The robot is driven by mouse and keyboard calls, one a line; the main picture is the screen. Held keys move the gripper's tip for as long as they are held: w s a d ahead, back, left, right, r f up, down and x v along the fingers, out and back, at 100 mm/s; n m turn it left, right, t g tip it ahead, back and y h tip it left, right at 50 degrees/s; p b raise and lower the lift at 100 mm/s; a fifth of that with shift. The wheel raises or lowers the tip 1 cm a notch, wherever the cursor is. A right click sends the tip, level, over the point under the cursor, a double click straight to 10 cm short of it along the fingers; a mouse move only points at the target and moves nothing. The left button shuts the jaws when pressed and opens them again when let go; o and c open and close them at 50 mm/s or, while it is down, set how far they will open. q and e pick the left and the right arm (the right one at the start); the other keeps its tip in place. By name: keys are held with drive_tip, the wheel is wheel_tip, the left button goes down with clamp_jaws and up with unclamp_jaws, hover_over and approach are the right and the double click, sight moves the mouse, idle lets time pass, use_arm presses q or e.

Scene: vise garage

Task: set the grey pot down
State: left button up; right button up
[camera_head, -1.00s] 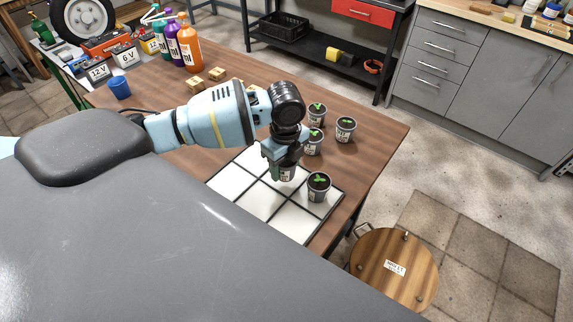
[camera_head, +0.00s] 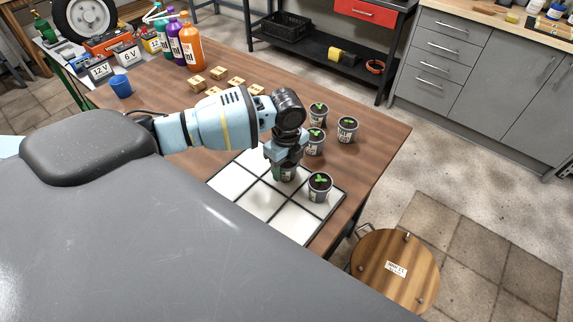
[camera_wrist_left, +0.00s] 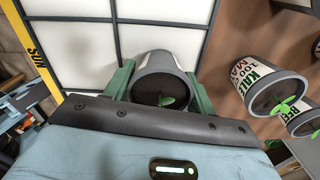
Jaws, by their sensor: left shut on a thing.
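The grey pot (camera_wrist_left: 163,64) is between the two green fingers of my left gripper (camera_head: 285,168), with a green seedling and dark soil at its top. In the head view the gripper and wrist partly hide this pot. It is over the back part of the white grid mat (camera_head: 233,180). I cannot tell whether its base touches the mat. Another potted seedling (camera_head: 319,188) stands on the mat, just right of the gripper. My right gripper is not in view.
Several more potted seedlings (camera_head: 347,130) stand behind and right of the gripper. Small wooden blocks (camera_head: 220,73), bottles (camera_head: 189,43) and a blue cup (camera_head: 120,87) are farther back. The mat's front cells are clear. A round wooden stool (camera_head: 395,270) stands beyond the table edge.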

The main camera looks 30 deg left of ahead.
use_arm(q)
drive_tip(key=shift+f, duration=0.1)
drive_tip(key=o, duration=0.6)
drive_tip(key=shift+f, duration=0.1)
drive_tip(key=o, duration=0.4)
drive_tip(key=shift+o, duration=0.2)
wheel_tip(320, 180, up, 12)
drive_tip(key=shift+r+p, duration=0.2)
drive_tip(key=shift+p, duration=0.2)
